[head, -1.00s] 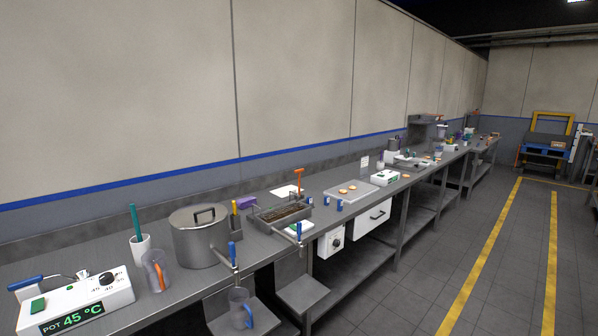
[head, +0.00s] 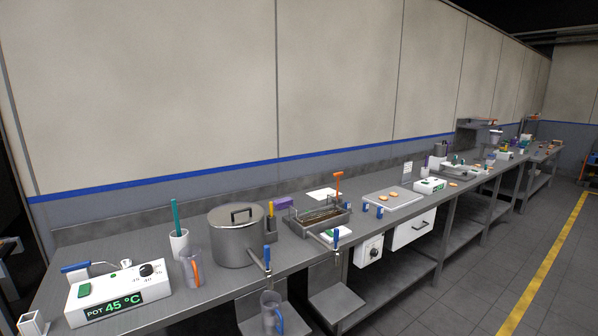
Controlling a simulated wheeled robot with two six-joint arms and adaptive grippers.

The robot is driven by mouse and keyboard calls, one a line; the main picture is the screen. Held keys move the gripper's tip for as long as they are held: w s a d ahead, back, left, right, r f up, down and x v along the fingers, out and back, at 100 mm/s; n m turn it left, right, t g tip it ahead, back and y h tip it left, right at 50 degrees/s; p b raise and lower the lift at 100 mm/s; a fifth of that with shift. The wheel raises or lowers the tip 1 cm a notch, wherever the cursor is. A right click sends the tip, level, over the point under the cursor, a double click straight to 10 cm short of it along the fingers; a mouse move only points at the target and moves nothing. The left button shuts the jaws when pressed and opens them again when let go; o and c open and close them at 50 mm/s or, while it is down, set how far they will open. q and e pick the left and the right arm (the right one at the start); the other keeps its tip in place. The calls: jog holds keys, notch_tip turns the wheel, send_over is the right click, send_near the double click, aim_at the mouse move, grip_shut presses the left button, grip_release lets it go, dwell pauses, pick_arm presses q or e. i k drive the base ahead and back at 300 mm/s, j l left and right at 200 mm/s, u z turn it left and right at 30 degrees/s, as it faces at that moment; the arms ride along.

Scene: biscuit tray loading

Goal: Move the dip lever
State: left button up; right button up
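An orange T-shaped lever (head: 338,184) stands upright at the back right of a grey metal trough (head: 290,218) with dark brown contents; it looks like the dip lever. Blue-handled levers (head: 337,238) and (head: 267,254) stick up along the bench's front edge, one in front of the trough and one in front of the pot. Neither of my grippers shows in the head view.
A lidded steel pot (head: 235,243) stands left of the trough. A white control box (head: 118,290) reading POT 45 °C sits at the near left. A tray with biscuits (head: 406,201) lies to the right. Grey floor (head: 455,300) is clear at the front right.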

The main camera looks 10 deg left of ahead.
aim_at(338, 174)
jog(key=i+l+u, duration=0.4)
jog(key=i+l, duration=0.15)
jog(key=i+l+u, duration=0.2)
jog(key=l, duration=0.2)
jog(key=i+l+u, duration=0.4)
jog(key=l, duration=0.4)
jog(key=i, duration=0.1)
